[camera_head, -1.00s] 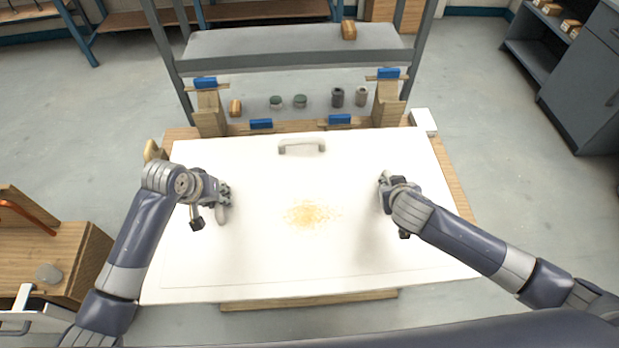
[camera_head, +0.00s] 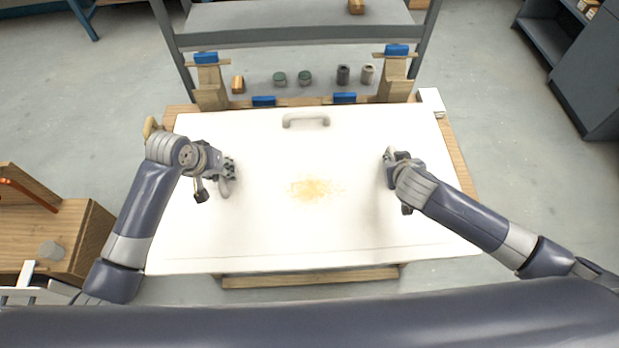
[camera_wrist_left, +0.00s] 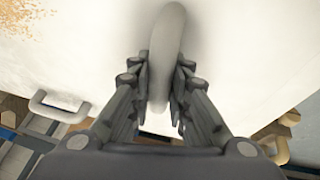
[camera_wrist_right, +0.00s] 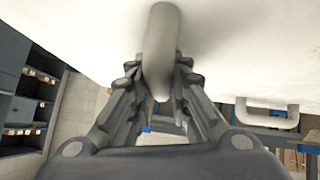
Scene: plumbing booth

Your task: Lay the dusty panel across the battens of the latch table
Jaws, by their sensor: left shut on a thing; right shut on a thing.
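The dusty panel (camera_head: 280,225) is a large white sheet with an orange dust patch near its middle. It covers most of the wooden latch table (camera_head: 455,155), whose edges show around it; its battens are hidden. I cannot tell whether the panel rests on them or hangs slightly above. My left gripper (camera_head: 228,178) is shut on a grey handle on the panel's left part, seen in the left wrist view (camera_wrist_left: 166,45). My right gripper (camera_head: 390,172) is shut on a similar handle on the right part, seen in the right wrist view (camera_wrist_right: 160,45). A third handle (camera_head: 306,121) near the far edge is free.
Wooden posts (camera_head: 211,92) with blue-topped pieces (camera_head: 206,57) stand at the table's back corners, with lower blue pieces (camera_head: 345,98) between. A grey rack (camera_head: 300,40) with jars and cans stands behind. A wooden bench (camera_head: 60,240) is close at left. Floor at right is clear.

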